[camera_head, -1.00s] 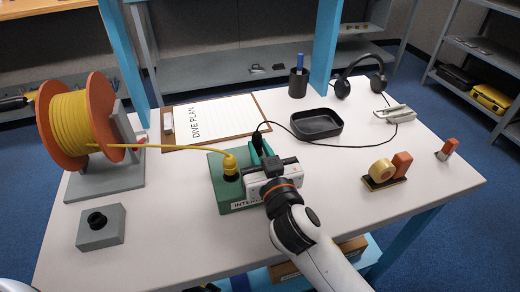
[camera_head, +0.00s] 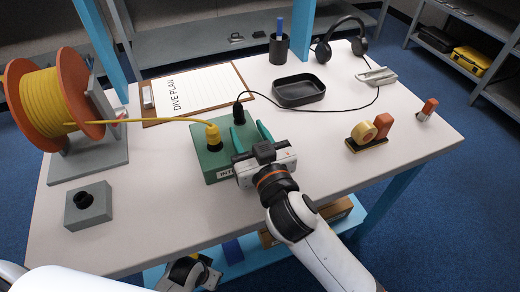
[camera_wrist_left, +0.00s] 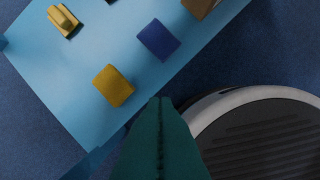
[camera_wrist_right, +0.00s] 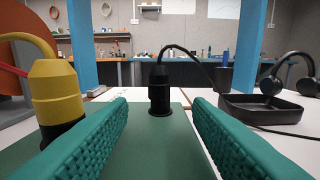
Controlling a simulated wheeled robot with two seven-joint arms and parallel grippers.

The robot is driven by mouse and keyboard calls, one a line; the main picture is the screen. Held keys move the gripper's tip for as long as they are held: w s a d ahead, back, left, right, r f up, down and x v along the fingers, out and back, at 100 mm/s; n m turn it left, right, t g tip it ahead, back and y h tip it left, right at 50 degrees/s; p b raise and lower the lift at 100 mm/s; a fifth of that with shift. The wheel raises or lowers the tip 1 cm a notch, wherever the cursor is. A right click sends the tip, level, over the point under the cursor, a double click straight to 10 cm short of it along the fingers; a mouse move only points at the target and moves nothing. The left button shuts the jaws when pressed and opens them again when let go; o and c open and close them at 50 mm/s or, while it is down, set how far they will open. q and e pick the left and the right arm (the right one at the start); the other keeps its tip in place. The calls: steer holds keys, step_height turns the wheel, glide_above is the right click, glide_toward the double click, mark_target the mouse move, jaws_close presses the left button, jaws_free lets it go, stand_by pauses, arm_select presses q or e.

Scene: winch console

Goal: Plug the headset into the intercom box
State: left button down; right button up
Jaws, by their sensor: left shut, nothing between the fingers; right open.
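The green intercom box (camera_head: 208,158) sits mid-table with a yellow plug (camera_head: 212,135) upright on its left side. The headset's black plug (camera_head: 238,112) stands upright at the box's far side, in what looks like a black socket; its cable runs right to the headset (camera_head: 340,42). My right gripper (camera_head: 251,133) is open over the box. In the right wrist view the black plug (camera_wrist_right: 160,92) stands beyond and between the spread green fingers, apart from both. My left gripper (camera_wrist_left: 161,102) is shut and empty, low in front of the table, above the blue lower shelf.
A yellow cable reel (camera_head: 55,98) and a grey box with a black socket (camera_head: 88,205) are at left. A clipboard (camera_head: 195,92), black tray (camera_head: 299,91), pen cup (camera_head: 278,48) and tape dispenser (camera_head: 368,135) surround the box. The table's front right is clear.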

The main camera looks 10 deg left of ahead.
steer(key=v, duration=0.7)
steer(key=shift+s+d+r, duration=0.1)
steer(key=shift+r, duration=0.05)
steer(key=shift+s+d, duration=0.15)
steer(key=shift+s, duration=0.05)
arm_select(q)
steer(key=shift+s+f, duration=0.2)
steer(key=shift+f, duration=0.7)
